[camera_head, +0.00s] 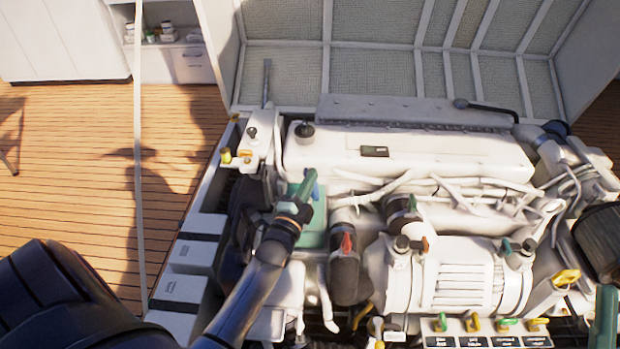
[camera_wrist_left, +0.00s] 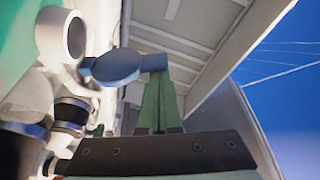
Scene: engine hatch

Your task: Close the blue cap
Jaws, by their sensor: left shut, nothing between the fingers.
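The blue cap (camera_wrist_left: 115,66) is a flat disc with a side tab, and it stands away from a round white opening (camera_wrist_left: 62,36) in the left wrist view. In the head view only a small blue part of the cap (camera_head: 314,187) shows at my left fingertips. My left gripper (camera_head: 305,183) has green fingers, shut and empty. In the left wrist view its fingertips (camera_wrist_left: 154,80) reach the cap's tab; I cannot tell if they touch. A green finger of my right gripper (camera_head: 606,312) shows at the lower right edge; its opening cannot be judged.
The white engine (camera_head: 430,158) fills the hatch, with pipes and hoses crowding the area right of my left gripper. The raised hatch lid (camera_head: 380,68) stands behind. Wooden deck (camera_head: 80,150) lies to the left.

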